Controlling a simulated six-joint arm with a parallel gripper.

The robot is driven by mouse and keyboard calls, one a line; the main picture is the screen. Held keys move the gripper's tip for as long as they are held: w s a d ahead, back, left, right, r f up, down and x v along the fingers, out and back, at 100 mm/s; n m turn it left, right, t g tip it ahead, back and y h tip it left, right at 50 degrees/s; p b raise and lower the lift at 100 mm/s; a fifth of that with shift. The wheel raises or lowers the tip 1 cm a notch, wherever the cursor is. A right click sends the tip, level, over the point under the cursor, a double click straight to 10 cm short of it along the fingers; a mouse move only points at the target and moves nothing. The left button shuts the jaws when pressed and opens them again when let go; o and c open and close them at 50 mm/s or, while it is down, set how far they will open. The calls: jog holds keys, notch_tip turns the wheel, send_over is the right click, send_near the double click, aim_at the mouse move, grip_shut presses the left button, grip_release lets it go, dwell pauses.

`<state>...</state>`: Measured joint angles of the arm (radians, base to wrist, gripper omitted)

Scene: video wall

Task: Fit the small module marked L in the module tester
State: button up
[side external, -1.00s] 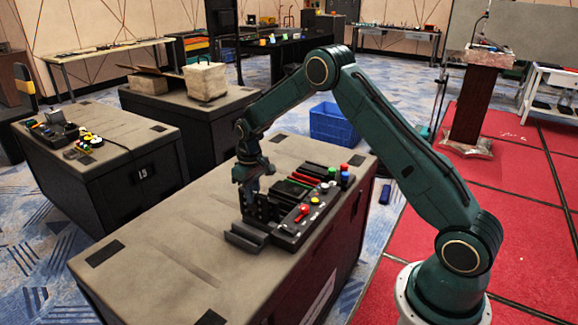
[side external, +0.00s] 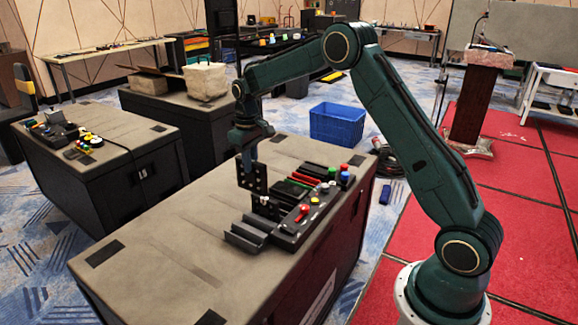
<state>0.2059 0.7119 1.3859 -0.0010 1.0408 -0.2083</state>
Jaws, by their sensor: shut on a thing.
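My gripper (side external: 250,156) is above the far-left end of the black module tester (side external: 318,212), pointing down. It is shut on a dark, upright, plate-like module (side external: 252,179) with small pale dots. The held module's lower edge is close above the tester's left end; I cannot tell whether they touch. No letter is legible on it, so I cannot tell whether it is the one marked L. Another dark dotted piece (side external: 266,208) stands lower, at the tester's left part. The tester carries a red lever (side external: 302,213) and coloured buttons.
The tester stands on a large black case (side external: 165,255) with a brown top, mostly bare at left. An empty-looking dark tray (side external: 247,236) is at the tester's front left. A blue crate (side external: 337,122) is on the floor behind.

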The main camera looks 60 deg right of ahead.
jog(key=d, duration=1.2)
jog(key=shift+f, duration=2.75)
jog(key=shift+f, duration=0.15)
jog(key=shift+f, duration=2.8)
jog(key=shift+f, duration=2.2)
